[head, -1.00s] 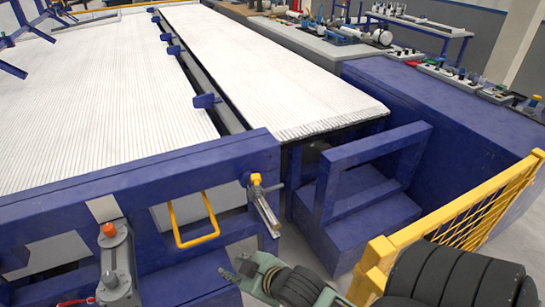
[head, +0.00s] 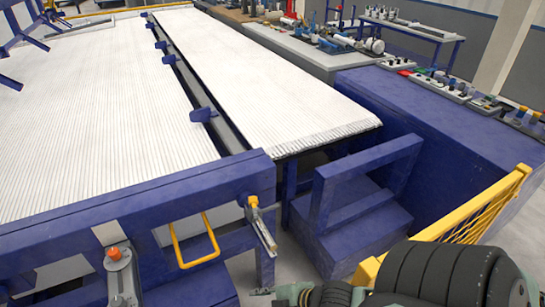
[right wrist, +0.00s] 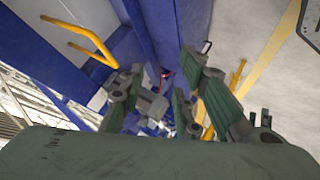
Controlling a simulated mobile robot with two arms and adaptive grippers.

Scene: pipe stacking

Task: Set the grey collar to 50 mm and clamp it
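A slim grey bar (head: 266,238) with a yellow knob (head: 253,201) is mounted on the end of the blue frame in the head view. A small grey fitting sits at its upper end; I cannot tell if this is the grey collar, and no scale is readable. My right gripper (head: 285,293) is at the bottom edge, below and apart from the bar, partly cut off. In the right wrist view my right gripper (right wrist: 160,98) has its green fingers spread. A blurred grey block (right wrist: 152,106) shows beyond and between them, apparently not held. My left gripper is not in view.
A grey device with an orange knob (head: 113,253) stands at the lower left. A yellow loop handle (head: 195,240) hangs from the blue frame. A blue step (head: 365,222) and a yellow fence (head: 480,215) stand to the right. White tubes cover the rack (head: 85,110).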

